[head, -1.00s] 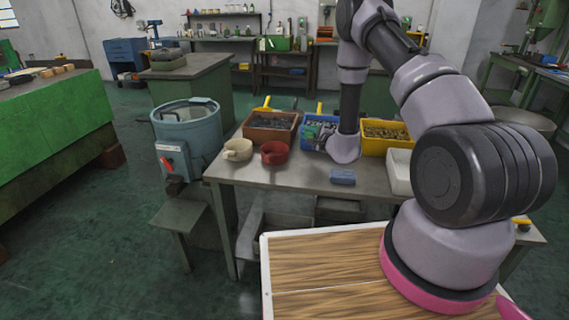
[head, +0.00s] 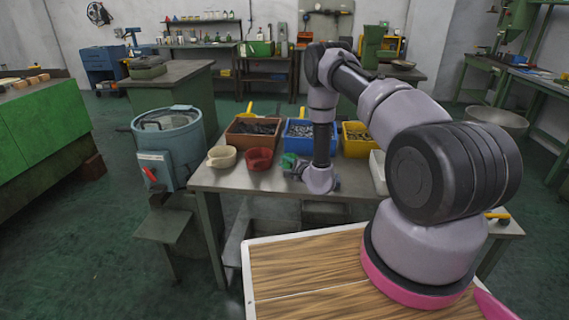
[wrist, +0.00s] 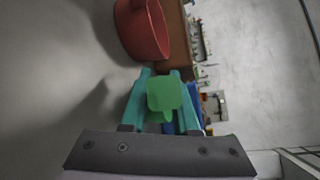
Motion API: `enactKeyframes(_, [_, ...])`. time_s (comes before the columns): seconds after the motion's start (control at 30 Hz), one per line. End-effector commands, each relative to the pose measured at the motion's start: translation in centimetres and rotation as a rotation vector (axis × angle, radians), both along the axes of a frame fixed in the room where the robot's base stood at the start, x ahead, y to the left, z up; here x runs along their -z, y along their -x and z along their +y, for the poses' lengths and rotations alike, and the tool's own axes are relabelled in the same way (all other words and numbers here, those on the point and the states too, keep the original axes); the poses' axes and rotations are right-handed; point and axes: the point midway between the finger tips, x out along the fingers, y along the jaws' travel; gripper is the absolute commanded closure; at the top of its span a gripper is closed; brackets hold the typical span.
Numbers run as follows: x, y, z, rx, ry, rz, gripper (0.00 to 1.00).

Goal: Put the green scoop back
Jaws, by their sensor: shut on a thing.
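The green scoop (wrist: 164,93) is between the two teal fingers of my gripper (wrist: 161,76) in the wrist view. The gripper is shut on it. In the head view the green scoop (head: 289,160) shows small at the end of my arm, over the workbench and in front of the blue bin (head: 300,148). The blue bin holds small metal parts. My wrist hides part of the bench behind it. Whether the scoop touches the bench top cannot be told.
A red scoop (head: 259,158) and a cream scoop (head: 221,157) stand left on the workbench (head: 240,182). A brown bin (head: 246,140) with a yellow-handled tool (head: 249,107) and a yellow bin (head: 350,148) flank the blue bin. A white tray (head: 378,172) is partly hidden by my arm.

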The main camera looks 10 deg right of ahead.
Motion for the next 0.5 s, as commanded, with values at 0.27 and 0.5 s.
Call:
enactKeyframes(0.27, [0.22,-0.01,0.0,0.0,0.0,0.0,0.64])
enactKeyframes(0.5, [0.21,0.0,0.0,0.0,0.0,0.0,0.41])
